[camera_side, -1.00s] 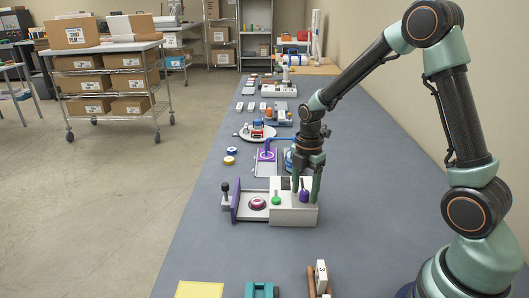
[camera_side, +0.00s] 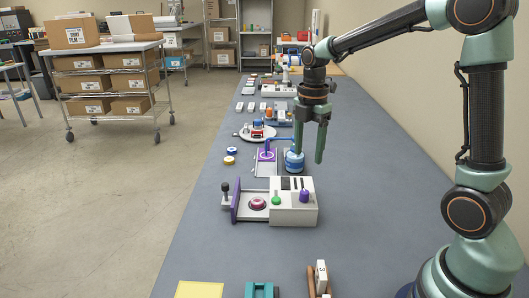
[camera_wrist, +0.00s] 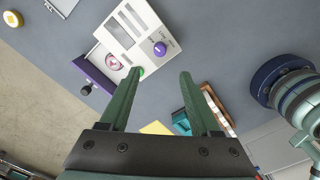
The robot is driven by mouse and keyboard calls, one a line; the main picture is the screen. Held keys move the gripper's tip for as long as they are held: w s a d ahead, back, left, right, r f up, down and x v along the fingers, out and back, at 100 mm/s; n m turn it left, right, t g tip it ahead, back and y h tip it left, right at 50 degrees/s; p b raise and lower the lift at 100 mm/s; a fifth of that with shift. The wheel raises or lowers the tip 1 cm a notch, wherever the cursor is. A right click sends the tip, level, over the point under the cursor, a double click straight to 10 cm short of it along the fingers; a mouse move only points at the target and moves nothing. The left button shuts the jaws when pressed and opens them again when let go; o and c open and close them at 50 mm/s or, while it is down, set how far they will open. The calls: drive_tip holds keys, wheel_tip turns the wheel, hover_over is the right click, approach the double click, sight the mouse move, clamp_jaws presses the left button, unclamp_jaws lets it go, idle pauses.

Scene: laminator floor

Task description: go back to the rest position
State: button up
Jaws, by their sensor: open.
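My gripper (camera_side: 311,142) is open and empty, with its two green fingers pointing down and apart. In the side view it hangs above and behind the white machine box (camera_side: 295,206). The box carries a green knob (camera_side: 276,199) and a purple knob (camera_side: 304,195), with a purple plate (camera_side: 235,200) at its left side. In the wrist view my fingers (camera_wrist: 160,82) reach toward the box (camera_wrist: 140,25), and the left fingertip overlaps the green knob in the picture. The purple knob (camera_wrist: 160,48) shows clear of the fingers.
A blue round device (camera_side: 294,161) stands on the grey bench (camera_side: 200,250) behind the box. A yellow pad (camera_side: 199,290), a teal block (camera_side: 259,290) and a brown holder (camera_side: 312,282) lie near the front. Bench space right of the box is clear.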

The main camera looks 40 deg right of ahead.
drive_tip(key=s+a+r+m+t, duration=0.2)
drive_tip(key=s+m, duration=0.3)
drive_tip(key=m, duration=0.4)
drive_tip(key=s+a+r+m+t, duration=0.3)
drive_tip(key=s+a+m, duration=0.2)
drive_tip(key=m, duration=0.4)
drive_tip(key=shift+s+r+t, duration=0.3)
drive_tip(key=shift+r, duration=0.05)
